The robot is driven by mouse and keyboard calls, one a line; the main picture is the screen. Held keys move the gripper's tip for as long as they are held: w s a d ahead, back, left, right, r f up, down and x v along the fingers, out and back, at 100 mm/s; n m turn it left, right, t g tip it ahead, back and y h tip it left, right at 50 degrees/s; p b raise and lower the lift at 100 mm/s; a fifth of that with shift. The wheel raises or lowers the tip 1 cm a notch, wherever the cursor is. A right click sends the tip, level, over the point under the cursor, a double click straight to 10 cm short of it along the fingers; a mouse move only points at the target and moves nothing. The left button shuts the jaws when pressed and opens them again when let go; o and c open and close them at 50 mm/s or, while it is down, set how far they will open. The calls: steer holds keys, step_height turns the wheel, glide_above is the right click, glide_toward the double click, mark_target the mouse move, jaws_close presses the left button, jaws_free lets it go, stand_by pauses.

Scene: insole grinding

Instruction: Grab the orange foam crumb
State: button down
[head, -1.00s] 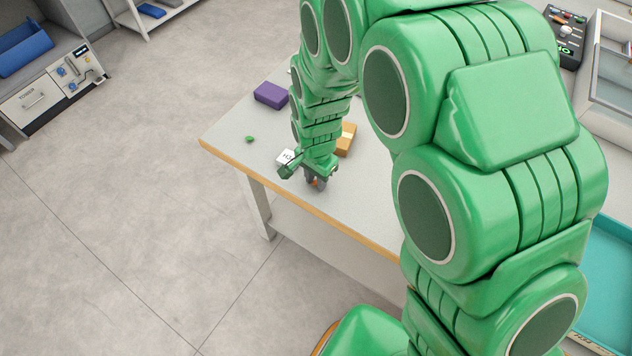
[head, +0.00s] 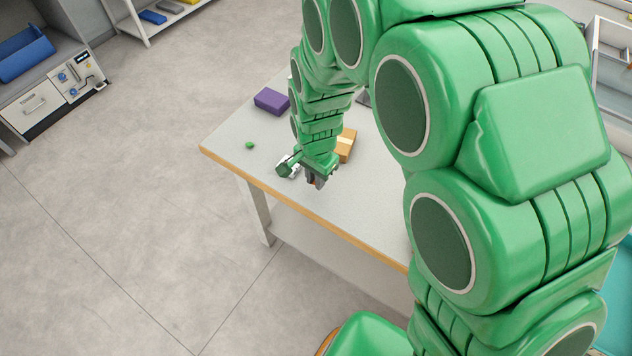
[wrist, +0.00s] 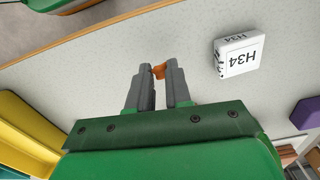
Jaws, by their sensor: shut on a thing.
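The orange foam crumb (wrist: 159,71) shows in the wrist view as a small orange piece between the tips of my gripper's two grey fingers. My gripper (wrist: 160,76) is shut on it. In the head view my gripper (head: 315,181) is above the table near its front edge, pointing down. A small orange-brown bit shows at the fingertips there, mostly hidden by the fingers.
A white block marked H34 (wrist: 239,54) lies on the table (head: 225,142) beside my gripper. A purple block (head: 271,101), a small green piece (head: 250,145) and an orange-brown box (head: 346,145) are also on the table. The table's front right stretch is clear.

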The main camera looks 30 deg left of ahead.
steer(key=s+d+r, duration=0.9)
steer(key=d+r, duration=0.1)
steer(key=shift+d, duration=0.3)
